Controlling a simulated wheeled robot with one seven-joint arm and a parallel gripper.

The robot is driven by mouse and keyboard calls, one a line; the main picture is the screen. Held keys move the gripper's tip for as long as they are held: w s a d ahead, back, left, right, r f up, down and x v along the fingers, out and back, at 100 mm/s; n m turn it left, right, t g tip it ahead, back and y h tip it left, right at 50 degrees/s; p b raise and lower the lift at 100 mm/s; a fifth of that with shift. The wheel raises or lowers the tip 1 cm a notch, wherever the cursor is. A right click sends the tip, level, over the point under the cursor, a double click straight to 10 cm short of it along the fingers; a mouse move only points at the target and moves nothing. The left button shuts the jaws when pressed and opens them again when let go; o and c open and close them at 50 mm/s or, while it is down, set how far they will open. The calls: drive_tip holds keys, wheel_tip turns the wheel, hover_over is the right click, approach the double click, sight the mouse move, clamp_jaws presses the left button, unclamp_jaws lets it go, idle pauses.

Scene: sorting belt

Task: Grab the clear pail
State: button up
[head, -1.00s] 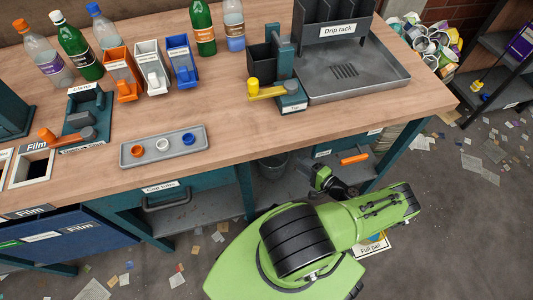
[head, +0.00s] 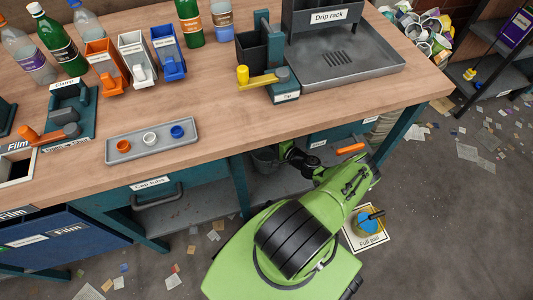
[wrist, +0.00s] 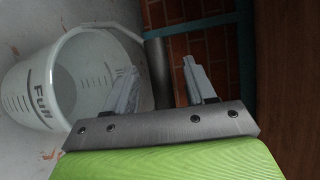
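The clear pail (wrist: 62,95) is see-through, with graduation lines and the word "Full", and fills the left of the wrist view. In the head view the pail (head: 265,160) stands under the bench and is partly hidden by the bench edge and my arm. In the head view my gripper (head: 287,149) is just right of the pail, partly under the bench edge.
The bench (head: 220,120) overhangs the pail, with a teal leg (head: 241,186) nearby. An orange handle (head: 350,148) sticks out at the right. A "Full pail" mat (head: 373,239) with a blue round item (head: 367,223) lies on the floor right of my arm.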

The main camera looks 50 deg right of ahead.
clamp_jaws()
idle(0.3)
